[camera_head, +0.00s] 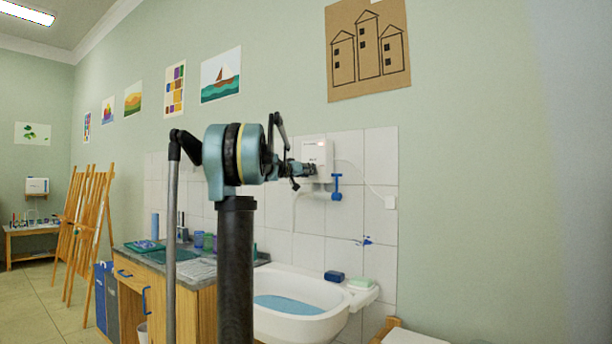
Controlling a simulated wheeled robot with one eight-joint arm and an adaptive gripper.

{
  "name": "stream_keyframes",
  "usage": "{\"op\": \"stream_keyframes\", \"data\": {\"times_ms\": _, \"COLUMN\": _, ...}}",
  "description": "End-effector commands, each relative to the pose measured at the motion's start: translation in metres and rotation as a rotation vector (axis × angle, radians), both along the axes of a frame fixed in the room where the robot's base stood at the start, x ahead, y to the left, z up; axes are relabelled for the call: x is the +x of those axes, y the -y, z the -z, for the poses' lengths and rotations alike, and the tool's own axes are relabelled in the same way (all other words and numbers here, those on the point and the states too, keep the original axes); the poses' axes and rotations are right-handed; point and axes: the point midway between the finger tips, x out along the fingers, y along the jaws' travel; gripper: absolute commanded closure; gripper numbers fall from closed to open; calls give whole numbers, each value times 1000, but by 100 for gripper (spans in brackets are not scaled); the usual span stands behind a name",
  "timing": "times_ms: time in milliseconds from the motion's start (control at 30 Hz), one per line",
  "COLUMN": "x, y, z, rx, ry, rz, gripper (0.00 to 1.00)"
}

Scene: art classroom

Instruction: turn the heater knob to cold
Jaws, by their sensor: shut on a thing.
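The white heater (318,152) hangs on the tiled wall above the white basin, right of the middle of the head view. My gripper (309,169) reaches in from the left, its fingertips at the heater's lower left front. It is shut on the heater knob, which the fingers hide almost wholly. Which way the knob points cannot be made out.
The white basin (329,325) below holds blue water, with a blue block (334,276) and a green soap-like block (361,283) on its rim. A wooden counter (200,272) with cups and a tray stands left. Easels (88,230) stand farther left.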

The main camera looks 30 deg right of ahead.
Motion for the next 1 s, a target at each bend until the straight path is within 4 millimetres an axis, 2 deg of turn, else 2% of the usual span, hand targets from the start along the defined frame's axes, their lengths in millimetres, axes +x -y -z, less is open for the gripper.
{"op": "stream_keyframes", "data": {"times_ms": 1000, "x": 4, "y": -2, "z": 1, "rx": -368, "ry": -884, "rz": -9, "gripper": 90}}
